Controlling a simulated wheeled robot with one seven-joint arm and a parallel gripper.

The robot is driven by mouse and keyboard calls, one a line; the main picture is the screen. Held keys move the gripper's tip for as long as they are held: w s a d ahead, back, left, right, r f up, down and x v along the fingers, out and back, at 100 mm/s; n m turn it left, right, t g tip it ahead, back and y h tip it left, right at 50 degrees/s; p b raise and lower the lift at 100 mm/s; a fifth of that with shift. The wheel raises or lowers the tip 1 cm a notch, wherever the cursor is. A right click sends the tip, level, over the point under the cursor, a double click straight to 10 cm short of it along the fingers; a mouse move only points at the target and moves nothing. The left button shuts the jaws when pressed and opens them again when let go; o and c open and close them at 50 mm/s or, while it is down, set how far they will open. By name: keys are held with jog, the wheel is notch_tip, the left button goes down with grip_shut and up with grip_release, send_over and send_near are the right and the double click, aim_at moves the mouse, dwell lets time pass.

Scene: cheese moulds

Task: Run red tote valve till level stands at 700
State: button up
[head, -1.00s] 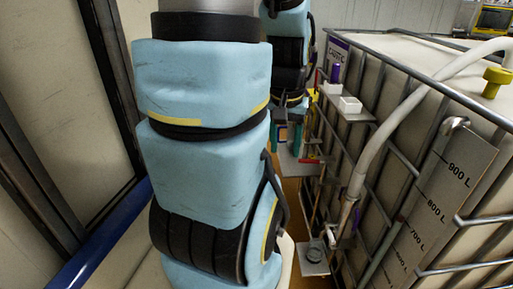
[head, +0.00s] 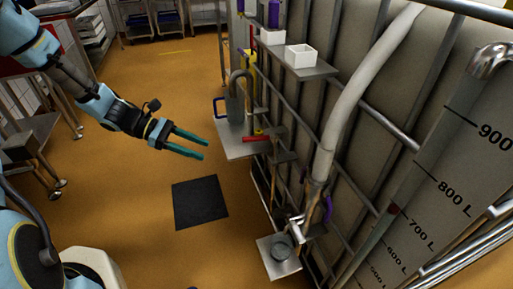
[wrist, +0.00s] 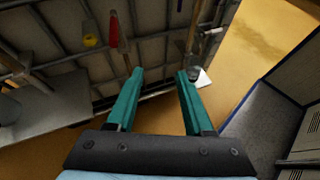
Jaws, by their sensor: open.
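The caged tote (head: 375,110) stands at the right of the head view.
A pale hose (head: 345,100) runs down the tote's side. White boxes (head: 301,56) sit on an upper shelf, and a grey round fitting (head: 282,245) on a low plate. A dark mat (head: 200,202) lies on the open orange floor. A steel table (head: 35,130) stands at left.

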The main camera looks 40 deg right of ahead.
aim_at(258, 138)
jog(key=w+d+f+n+g+h+b, duration=0.15)
jog(key=d+f+n+h+b, duration=0.3)
jog(key=d, duration=0.55)
jog(key=shift+n+t+h, duration=0.25)
jog(key=shift+n+h, duration=0.3)
jog(key=shift+h, duration=0.2)
jog(key=p+x, duration=0.3)
jog(key=x, duration=0.7)
jog(key=shift+s+d+r+p, duration=0.1)
jog(key=shift+s+d+p, duration=0.1)
jog(key=shift+p, duration=0.1)
grip_shut()
